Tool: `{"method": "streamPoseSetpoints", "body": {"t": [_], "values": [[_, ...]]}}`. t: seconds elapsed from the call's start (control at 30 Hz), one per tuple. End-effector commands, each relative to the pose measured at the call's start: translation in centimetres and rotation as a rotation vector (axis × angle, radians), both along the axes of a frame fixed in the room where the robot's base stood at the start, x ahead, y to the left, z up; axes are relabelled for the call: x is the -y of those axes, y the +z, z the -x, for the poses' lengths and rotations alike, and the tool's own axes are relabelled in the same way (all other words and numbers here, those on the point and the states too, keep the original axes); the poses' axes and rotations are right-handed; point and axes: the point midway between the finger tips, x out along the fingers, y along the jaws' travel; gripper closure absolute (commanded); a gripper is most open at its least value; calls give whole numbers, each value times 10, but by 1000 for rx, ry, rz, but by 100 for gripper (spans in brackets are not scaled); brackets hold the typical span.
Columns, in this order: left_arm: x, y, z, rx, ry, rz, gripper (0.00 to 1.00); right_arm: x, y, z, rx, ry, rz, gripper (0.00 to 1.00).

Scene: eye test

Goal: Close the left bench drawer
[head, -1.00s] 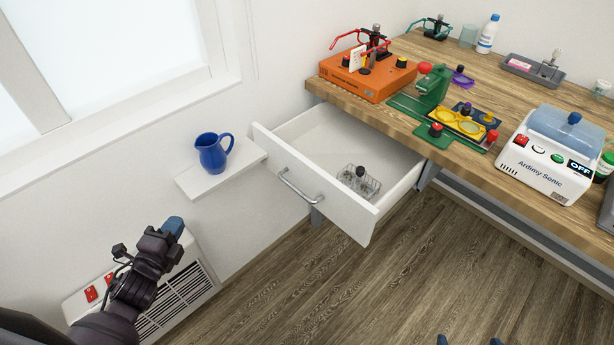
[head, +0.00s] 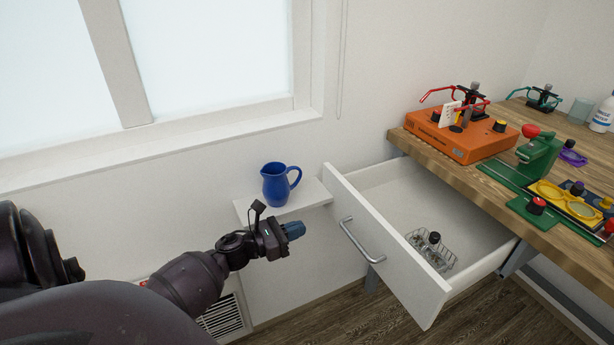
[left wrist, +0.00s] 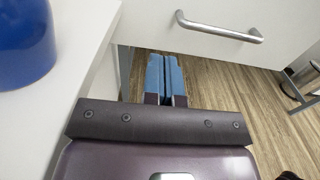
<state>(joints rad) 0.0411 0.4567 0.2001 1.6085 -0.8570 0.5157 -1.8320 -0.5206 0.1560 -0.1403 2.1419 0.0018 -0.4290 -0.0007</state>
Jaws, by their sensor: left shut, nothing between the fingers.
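The left bench drawer (head: 385,250) is white and pulled well out from under the wooden bench, its inside showing. A grey bar handle (head: 360,241) is on its front; the handle also shows in the left wrist view (left wrist: 218,30). A wire basket (head: 432,252) with a dark-capped item lies in the drawer. My left gripper (head: 296,230), with blue fingertips, is shut and empty, to the left of the drawer front and apart from it. In the left wrist view its fingers (left wrist: 165,75) are together below the drawer front. My right gripper is not in view.
A blue jug (head: 276,185) stands on a small white wall shelf (head: 317,190), close to my left gripper. A vented heater (head: 224,318) is below.

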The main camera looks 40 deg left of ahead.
Motion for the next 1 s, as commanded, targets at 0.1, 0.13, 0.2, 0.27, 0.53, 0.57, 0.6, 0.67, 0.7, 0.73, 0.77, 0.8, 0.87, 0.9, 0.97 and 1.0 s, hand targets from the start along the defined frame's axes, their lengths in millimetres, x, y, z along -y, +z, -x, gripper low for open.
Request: {"method": "streamPoseSetpoints", "body": {"t": [0.1,0.13,0.2,0.27,0.53,0.57,0.6,0.67,0.7,0.73,0.77,0.8,0.87,0.9,0.97,1.0], "values": [[7,1,-21,2,-1,1,100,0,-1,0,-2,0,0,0],[9,1,-26,2,-1,1,100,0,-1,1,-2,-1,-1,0],[13,1,-37,1,0,1,100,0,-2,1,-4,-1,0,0],[17,0,-47,1,0,1,100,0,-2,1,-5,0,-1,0],[32,0,-88,-1,0,2,100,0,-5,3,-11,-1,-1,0],[33,0,-92,0,0,2,100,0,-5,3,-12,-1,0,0],[35,0,-96,-1,1,2,100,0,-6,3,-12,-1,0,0],[37,0,-101,-2,1,2,100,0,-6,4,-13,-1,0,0],[38,0,-104,-1,1,3,100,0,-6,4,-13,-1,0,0],[39,0,-106,-1,1,3,100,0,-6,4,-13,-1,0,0],[39,0,-107,-1,1,3,100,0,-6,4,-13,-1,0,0],[40,-1,-109,-2,2,2,100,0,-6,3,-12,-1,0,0],[40,-1,-110,-2,2,2,100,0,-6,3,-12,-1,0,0],[40,-1,-111,-2,2,2,100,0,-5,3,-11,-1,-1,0],[40,0,-111,-2,2,2,100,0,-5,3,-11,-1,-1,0],[41,0,-111,-2,2,2,100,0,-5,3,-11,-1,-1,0]]}}
